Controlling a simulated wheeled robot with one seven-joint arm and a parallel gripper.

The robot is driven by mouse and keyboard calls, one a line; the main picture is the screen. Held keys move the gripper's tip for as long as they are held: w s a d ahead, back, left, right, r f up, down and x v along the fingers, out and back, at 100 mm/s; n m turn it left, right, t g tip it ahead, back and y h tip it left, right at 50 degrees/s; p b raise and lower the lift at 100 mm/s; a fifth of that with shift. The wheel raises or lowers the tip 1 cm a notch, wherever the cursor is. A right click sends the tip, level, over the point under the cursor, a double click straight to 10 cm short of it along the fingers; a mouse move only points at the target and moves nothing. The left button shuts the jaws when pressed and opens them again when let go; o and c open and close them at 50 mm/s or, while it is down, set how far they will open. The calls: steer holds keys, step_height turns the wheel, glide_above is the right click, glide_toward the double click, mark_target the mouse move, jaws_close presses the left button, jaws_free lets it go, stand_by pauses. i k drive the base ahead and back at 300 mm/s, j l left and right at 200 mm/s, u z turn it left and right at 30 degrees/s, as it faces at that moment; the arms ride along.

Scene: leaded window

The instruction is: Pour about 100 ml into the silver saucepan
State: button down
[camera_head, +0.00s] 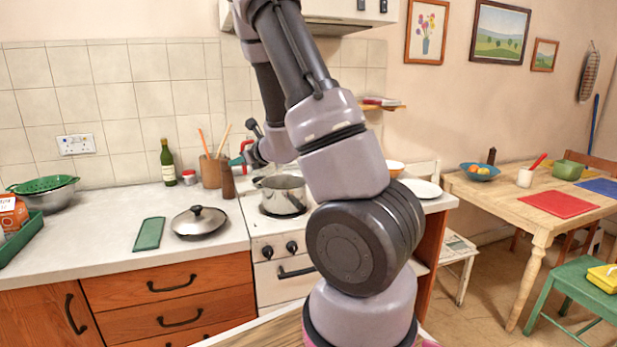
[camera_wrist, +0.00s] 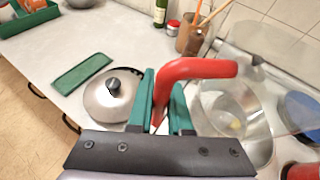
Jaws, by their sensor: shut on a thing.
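The silver saucepan (camera_head: 284,196) stands on the white stove. It also shows in the wrist view (camera_wrist: 262,150), partly behind a clear vessel. My gripper (camera_wrist: 163,98) has teal fingers shut on a red handle (camera_wrist: 200,68). The handle appears to belong to a clear jug (camera_wrist: 275,60), which shows faintly in front of the saucepan in the wrist view. In the head view my gripper (camera_head: 238,161) and the red handle (camera_head: 247,146) are above and left of the saucepan; the jug's body is hard to make out. The liquid level cannot be read.
A wooden utensil pot (camera_head: 210,172), a brown mill (camera_head: 228,183) and a green bottle (camera_head: 167,162) stand behind. A red thing (camera_wrist: 302,172) shows at the wrist view's lower right.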

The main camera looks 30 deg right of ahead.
mark_target(284, 194)
steer(key=k+j+z, duration=0.15)
steer(key=z, duration=0.35)
steer(key=k+j+z, duration=0.15)
steer(key=z, duration=0.3)
steer(key=k+j, duration=0.5)
steer(key=k+z, duration=0.05)
steer(key=k, duration=0.05)
